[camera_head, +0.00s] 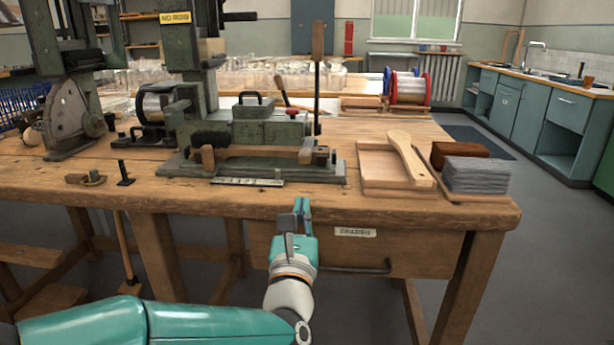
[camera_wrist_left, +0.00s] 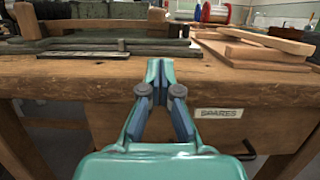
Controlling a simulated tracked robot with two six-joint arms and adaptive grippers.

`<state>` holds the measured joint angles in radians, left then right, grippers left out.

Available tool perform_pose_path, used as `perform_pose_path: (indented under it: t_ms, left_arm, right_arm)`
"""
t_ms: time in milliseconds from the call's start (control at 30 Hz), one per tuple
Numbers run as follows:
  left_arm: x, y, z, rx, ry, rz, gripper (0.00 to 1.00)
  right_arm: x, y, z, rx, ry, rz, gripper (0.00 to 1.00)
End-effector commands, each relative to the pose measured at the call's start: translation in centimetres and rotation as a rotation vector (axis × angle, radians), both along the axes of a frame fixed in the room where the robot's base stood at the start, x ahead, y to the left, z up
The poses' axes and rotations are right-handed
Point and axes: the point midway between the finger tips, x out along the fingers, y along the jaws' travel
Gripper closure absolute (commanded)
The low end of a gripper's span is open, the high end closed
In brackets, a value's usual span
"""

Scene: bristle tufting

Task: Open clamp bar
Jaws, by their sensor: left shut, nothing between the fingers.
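The green tufting machine (camera_head: 270,130) stands on the wooden workbench (camera_head: 400,205). A wooden bar (camera_head: 250,152), which looks like the clamp bar, lies low across its front; it also shows at the top left of the left wrist view (camera_wrist_left: 90,25). An upright lever with a wooden grip (camera_head: 318,42) rises at the machine's right end. My left gripper (camera_head: 302,202) is shut and empty, in front of the bench edge and apart from the bar. Its closed fingers show in the left wrist view (camera_wrist_left: 160,65). My right gripper is out of view.
A steel rule (camera_head: 247,182) lies before the machine. To the right are a wooden tray with a paddle-shaped board (camera_head: 408,155), a brown block (camera_head: 460,150) and a grey bristle stack (camera_head: 476,175). A drawer labelled SPARES (camera_head: 355,232) is below the bench top.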

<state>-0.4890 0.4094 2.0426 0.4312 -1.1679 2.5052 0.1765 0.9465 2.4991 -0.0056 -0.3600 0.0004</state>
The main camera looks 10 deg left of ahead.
Motion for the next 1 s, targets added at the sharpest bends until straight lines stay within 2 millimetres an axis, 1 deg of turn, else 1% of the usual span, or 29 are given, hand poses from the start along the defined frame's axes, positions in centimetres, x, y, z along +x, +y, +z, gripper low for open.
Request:
perform_pose_path:
  t_ms: [167, 500, 600, 800, 1000]
  left_arm:
    - [1.6, 0.0, 0.4, -0.001, -0.001, 0.000, 1.00]
    - [7.0, 0.1, 1.7, 0.000, -0.001, 0.001, 1.00]
    - [8.2, 0.0, 2.0, -0.001, -0.001, 0.000, 1.00]
    - [9.4, -0.1, 2.3, 0.000, 0.000, -0.003, 1.00]
    - [9.6, -0.2, 2.4, 0.001, 0.000, -0.003, 1.00]
  right_arm:
    - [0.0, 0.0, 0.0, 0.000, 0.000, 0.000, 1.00]
    - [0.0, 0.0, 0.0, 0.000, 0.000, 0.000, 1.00]
    - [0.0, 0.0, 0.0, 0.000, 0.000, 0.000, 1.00]
    - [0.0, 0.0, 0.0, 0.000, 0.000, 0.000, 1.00]
    - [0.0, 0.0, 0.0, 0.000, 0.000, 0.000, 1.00]
